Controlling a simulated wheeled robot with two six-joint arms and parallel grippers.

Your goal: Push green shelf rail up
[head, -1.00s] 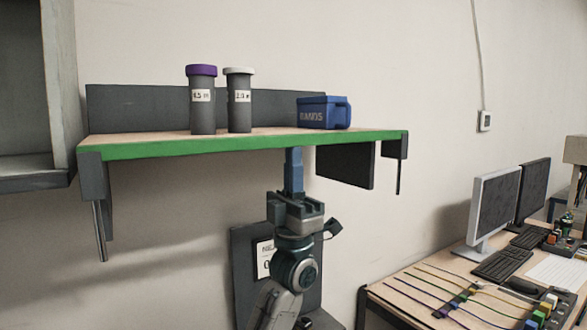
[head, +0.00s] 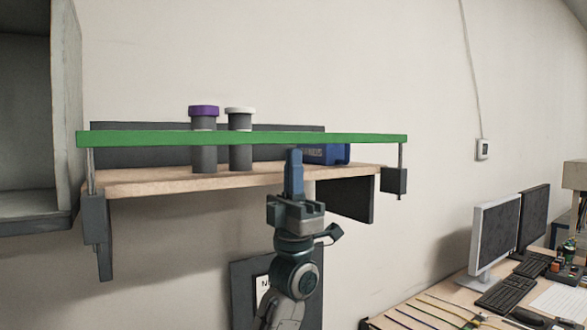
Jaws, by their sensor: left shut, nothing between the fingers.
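The green shelf rail (head: 240,139) stands raised above the front edge of the wooden shelf (head: 200,179), on thin metal rods at both ends. It crosses in front of the jars and the blue box. My left gripper (head: 294,153) is shut and points upward, with its tips just below the rail near the right of its middle. I cannot tell whether the tips touch the rail. My right gripper does not show.
A purple-lidded jar (head: 204,158), a white-lidded jar (head: 240,157) and a blue box (head: 335,153) stand on the shelf. A grey cabinet (head: 65,110) is at the left. A desk with monitors (head: 495,235) is at the lower right.

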